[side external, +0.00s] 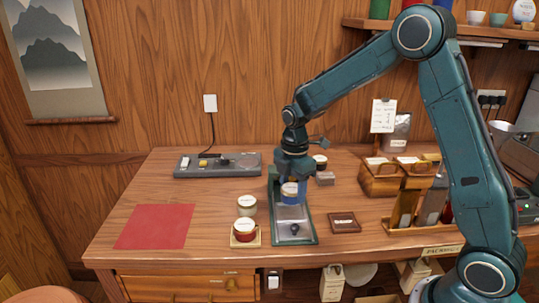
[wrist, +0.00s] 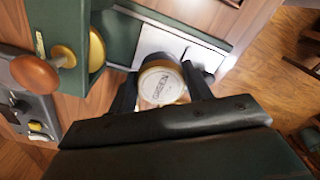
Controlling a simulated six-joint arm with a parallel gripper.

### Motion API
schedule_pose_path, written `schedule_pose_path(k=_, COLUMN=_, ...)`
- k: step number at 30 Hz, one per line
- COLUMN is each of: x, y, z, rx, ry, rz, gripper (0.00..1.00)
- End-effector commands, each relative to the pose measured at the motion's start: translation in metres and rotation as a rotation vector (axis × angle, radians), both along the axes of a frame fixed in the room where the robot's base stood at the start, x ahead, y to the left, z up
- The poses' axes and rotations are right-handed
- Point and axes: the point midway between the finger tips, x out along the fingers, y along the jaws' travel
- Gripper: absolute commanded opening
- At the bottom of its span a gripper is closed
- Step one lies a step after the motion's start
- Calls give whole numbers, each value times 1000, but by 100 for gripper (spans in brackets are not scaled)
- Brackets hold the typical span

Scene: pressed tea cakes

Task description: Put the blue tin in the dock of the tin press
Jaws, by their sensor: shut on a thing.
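The blue tin (side external: 290,195) has a pale lid, and in the wrist view its round labelled top (wrist: 160,84) shows between the fingers. My gripper (side external: 291,183) is shut on it, with a dark finger on either side in the wrist view (wrist: 160,92). The tin press (side external: 305,231) has a green frame and a pale metal bed (side external: 291,213); a wooden knob (wrist: 35,75) and a brass disc (wrist: 96,50) show in the wrist view. The tin is upright over the bed; whether it touches the bed is hidden.
A red tin (side external: 244,227) on a small wooden tray and a green-toned tin (side external: 247,204) stand left of the press. A grey device (side external: 215,165) is behind left, a red mat (side external: 155,226) far left. A brown square (side external: 344,222) and wooden boxes (side external: 382,181) are right.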

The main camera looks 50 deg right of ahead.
Motion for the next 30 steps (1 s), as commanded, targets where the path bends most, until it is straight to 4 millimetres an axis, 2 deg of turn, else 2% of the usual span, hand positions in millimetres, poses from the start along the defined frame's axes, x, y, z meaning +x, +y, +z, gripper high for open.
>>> schedule_pose_path(k=12, x=-1, y=0, z=-39, rx=1, ry=3, rz=0, gripper=26)
schedule_pose_path(k=27, x=0, y=0, z=-45, rx=0, ry=1, rz=0, gripper=26)
schedule_pose_path(k=28, x=0, y=0, z=-45, rx=0, ry=1, rz=0, gripper=53)
schedule_pose_path(k=30, x=0, y=0, z=-45, rx=0, ry=1, rz=0, gripper=67)
